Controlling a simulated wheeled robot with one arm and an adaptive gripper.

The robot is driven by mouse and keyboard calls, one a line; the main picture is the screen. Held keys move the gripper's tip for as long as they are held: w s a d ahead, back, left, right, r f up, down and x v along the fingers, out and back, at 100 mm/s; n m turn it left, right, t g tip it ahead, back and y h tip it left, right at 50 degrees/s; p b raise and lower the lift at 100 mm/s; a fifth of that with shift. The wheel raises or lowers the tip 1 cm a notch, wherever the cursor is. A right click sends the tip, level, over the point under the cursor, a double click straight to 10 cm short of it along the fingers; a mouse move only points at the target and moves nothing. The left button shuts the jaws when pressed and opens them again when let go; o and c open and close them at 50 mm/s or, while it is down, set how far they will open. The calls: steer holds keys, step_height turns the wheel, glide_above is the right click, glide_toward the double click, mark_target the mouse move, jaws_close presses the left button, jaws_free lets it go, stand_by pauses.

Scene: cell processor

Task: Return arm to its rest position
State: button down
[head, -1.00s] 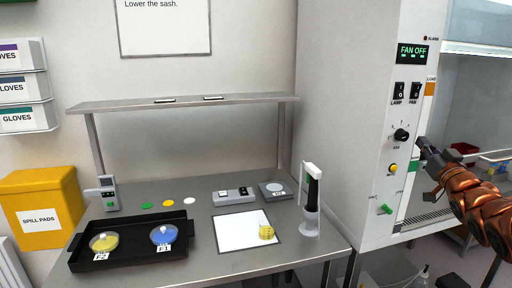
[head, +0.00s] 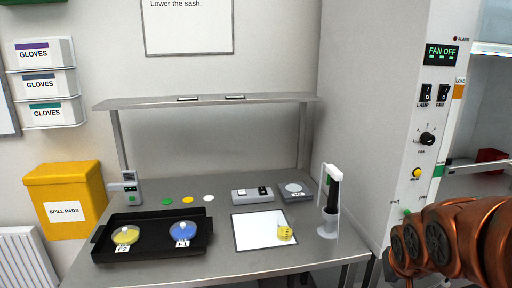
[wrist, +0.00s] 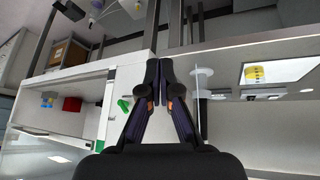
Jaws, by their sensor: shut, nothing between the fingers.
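My gripper (wrist: 159,72) shows in the wrist view with its dark fingers together at the tips, shut and empty. In the head view only my copper-coloured arm shows at the lower right, in front of the hood's side panel; the gripper itself is not visible there. In the wrist view the white hood (wrist: 60,88) is on the left and the steel table (wrist: 225,70) is on the right. The fingertips appear between them, touching nothing that I can make out.
The steel table (head: 290,262) bears a black tray (head: 152,218) with two dishes, a white mat (head: 262,228) with a yellow item (head: 285,233), and an upright pipette stand (head: 328,222). The hood panel (head: 436,100) reads FAN OFF. A yellow bin (head: 85,185) stands left.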

steer(key=s+a+f+g, duration=0.1)
steer(key=s+a, duration=0.3)
steer(key=s, duration=0.4)
steer(key=s+a+f+n+g+y, duration=0.1)
steer(key=s+a+g, duration=0.3)
steer(key=s, duration=0.4)
steer(key=s+a+f+n+g+y, duration=0.1)
steer(key=s+a, duration=0.3)
steer(key=s, duration=0.4)
steer(key=shift+s+f+g, duration=0.3)
steer(key=shift+f+g, duration=0.55)
steer(key=shift+g, duration=0.05)
